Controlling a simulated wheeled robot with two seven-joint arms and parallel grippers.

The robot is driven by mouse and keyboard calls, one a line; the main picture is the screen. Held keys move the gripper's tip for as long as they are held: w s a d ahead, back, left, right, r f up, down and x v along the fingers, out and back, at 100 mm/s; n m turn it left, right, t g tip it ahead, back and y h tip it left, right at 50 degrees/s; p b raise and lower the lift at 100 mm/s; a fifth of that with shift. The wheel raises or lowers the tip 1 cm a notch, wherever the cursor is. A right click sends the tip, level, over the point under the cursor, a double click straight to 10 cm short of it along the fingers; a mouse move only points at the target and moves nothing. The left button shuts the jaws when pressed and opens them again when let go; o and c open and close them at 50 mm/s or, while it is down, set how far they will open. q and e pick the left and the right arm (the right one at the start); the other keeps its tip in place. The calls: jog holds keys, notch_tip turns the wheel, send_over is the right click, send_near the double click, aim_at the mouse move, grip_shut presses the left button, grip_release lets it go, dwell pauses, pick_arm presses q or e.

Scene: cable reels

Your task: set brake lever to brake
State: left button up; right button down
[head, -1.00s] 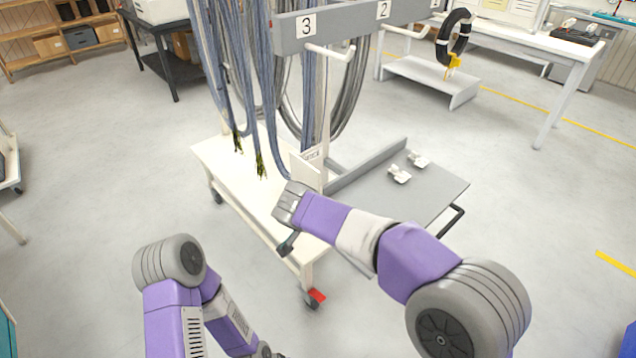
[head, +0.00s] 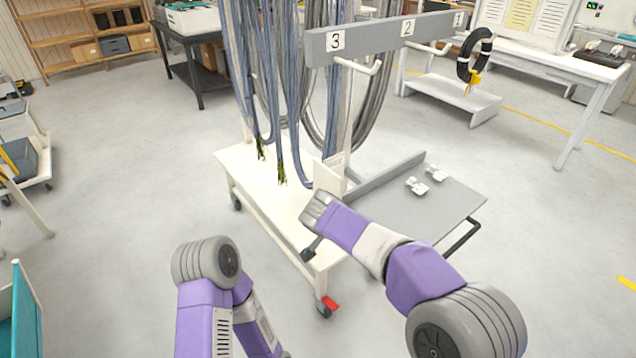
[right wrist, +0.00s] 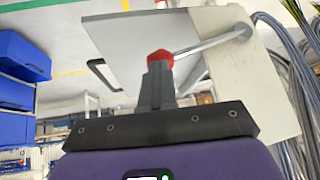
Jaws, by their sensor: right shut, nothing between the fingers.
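In the right wrist view, a brake lever shows as a thin metal rod (right wrist: 208,45) with a red knob (right wrist: 160,59) at its end. The rod runs from a pivot on a pale panel of the reel cart. My right gripper (right wrist: 158,80) is shut and empty, its fingertips right at the red knob; I cannot tell whether they touch it.
The cart carries hanging grey-blue cables (head: 290,90) and a numbered grey beam (head: 385,38). A red caster pedal (head: 330,304) is at its near corner. A grey platform (head: 430,205) with white pieces adjoins it. Open floor lies left of the cart.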

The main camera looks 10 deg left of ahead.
jog(key=s+r+p, duration=0.3)
jog(key=s+r, duration=0.5)
jog(key=r, duration=0.1)
jog(key=shift+s+a, duration=0.25)
jog(key=shift+s, duration=0.15)
jog(key=shift+f, duration=0.1)
jog(key=s+d+f+n+g+y, duration=0.1)
jog(key=s+d+f+g, duration=0.15)
jog(key=f, duration=0.65)
jog(key=s+d+f+n+g+y, duration=0.1)
jog(key=d+f+n+g+y, duration=0.15)
jog(key=f, duration=0.65)
jog(key=s+d+f+g, duration=0.1)
jog(key=d+f, duration=0.2)
jog(key=f, duration=0.6)
jog(key=s+d+f+y+p, duration=0.1)
jog(key=s+d+f, duration=0.3)
jog(key=s+f, duration=0.2)
jog(key=s+d+f+y, duration=0.2)
jog(key=s+d+f, duration=0.2)
jog(key=s+f, duration=0.2)
jog(key=shift+s+d+f+m+p, duration=0.25)
jog(key=shift+s+m+p, duration=0.1)
jog(key=shift+s, duration=0.9)
